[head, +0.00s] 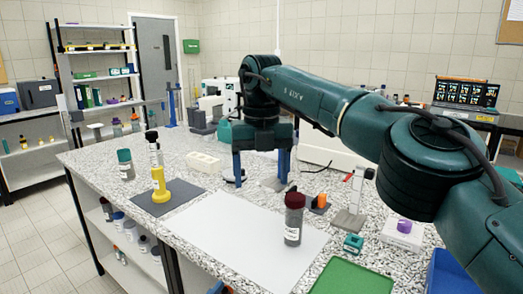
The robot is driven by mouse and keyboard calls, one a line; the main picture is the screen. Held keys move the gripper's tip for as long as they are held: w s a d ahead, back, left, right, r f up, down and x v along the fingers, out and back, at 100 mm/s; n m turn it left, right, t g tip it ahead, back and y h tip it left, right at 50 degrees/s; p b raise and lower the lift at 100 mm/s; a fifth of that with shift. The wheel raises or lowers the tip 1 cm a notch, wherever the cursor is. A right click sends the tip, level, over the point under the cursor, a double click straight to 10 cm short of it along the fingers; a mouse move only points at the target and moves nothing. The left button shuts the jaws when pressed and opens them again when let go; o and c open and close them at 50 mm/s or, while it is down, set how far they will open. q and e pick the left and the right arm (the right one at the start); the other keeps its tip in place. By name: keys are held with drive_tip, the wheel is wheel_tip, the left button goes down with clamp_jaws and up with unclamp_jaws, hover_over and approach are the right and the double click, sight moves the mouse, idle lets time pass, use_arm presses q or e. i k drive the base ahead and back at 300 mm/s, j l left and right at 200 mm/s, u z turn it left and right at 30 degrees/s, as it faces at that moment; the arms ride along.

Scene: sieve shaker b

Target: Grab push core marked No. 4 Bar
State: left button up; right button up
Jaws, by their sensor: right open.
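I cannot read a "No. 4 Bar" marking on anything. A clear-grey cylinder with a dark red cap (293,220) and white label stands upright on the white sheet. A similar cylinder with a teal cap (125,165) stands at the bench's left, also labelled. Either may be a push core; the labels are too small to read. My right gripper (262,178) points down over the middle of the bench, fingers spread, with nothing visible between them. It is behind and left of the red-capped cylinder, apart from it. My left gripper is not in view.
A yellow stand-like object (160,188) is on a dark mat (188,190). A white power strip (203,162) lies behind it. A green tray (350,277), teal block (353,243) and purple item on a scale (404,226) are front right. The white sheet (235,235) is mostly clear.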

sight(293, 218)
drive_tip(key=k+j, duration=0.8)
drive_tip(key=j, duration=0.1)
